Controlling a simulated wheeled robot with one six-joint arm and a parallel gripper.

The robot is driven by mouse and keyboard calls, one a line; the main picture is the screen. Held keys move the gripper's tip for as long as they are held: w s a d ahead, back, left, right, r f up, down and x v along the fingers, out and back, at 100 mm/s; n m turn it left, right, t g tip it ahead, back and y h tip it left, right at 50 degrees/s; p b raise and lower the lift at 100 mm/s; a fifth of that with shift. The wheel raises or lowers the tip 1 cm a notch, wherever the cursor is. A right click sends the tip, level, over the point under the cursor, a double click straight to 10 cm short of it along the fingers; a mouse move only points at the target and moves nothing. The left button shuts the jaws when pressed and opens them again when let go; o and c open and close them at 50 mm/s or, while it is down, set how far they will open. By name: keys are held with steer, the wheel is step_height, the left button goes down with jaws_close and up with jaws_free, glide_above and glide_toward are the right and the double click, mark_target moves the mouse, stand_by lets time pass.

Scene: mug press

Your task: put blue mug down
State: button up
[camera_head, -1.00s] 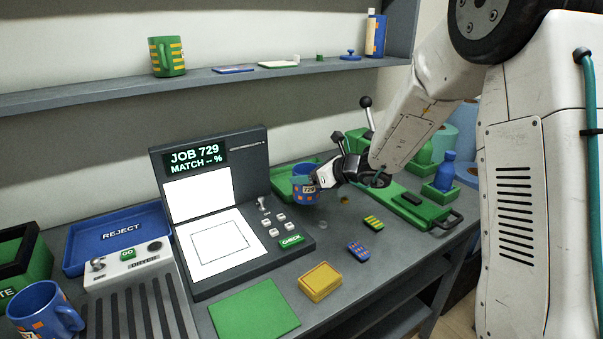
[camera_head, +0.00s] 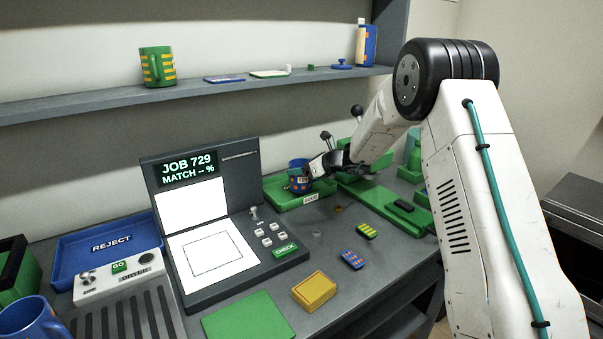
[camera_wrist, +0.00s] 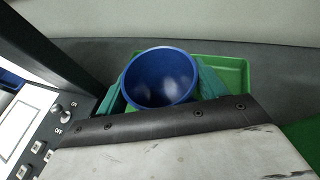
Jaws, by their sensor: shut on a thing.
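The blue mug (camera_head: 299,185), with orange marks and a 729 label, is in my gripper (camera_head: 308,172). The head view shows it upright at the green tray (camera_head: 284,204) right of the press. In the wrist view I look into the mug's open top (camera_wrist: 160,78), with a finger on each side and the tray (camera_wrist: 232,68) beneath and behind it. I cannot tell whether the mug's base touches the tray floor. A second blue mug (camera_head: 30,320) stands at the lower left, cut by the picture edge.
The press (camera_head: 215,220) stands close left of the mug, its screen reading JOB 729. A blue REJECT tray (camera_head: 75,262) is farther left. A green fixture (camera_head: 385,203) lies to the right. Small patterned blocks (camera_head: 353,260) and a yellow block (camera_head: 315,291) lie in front.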

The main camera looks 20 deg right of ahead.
steer(key=shift+f, duration=0.85)
steer(key=shift+f, duration=0.1)
steer(key=shift+f, duration=0.1)
steer(key=o, duration=1.3)
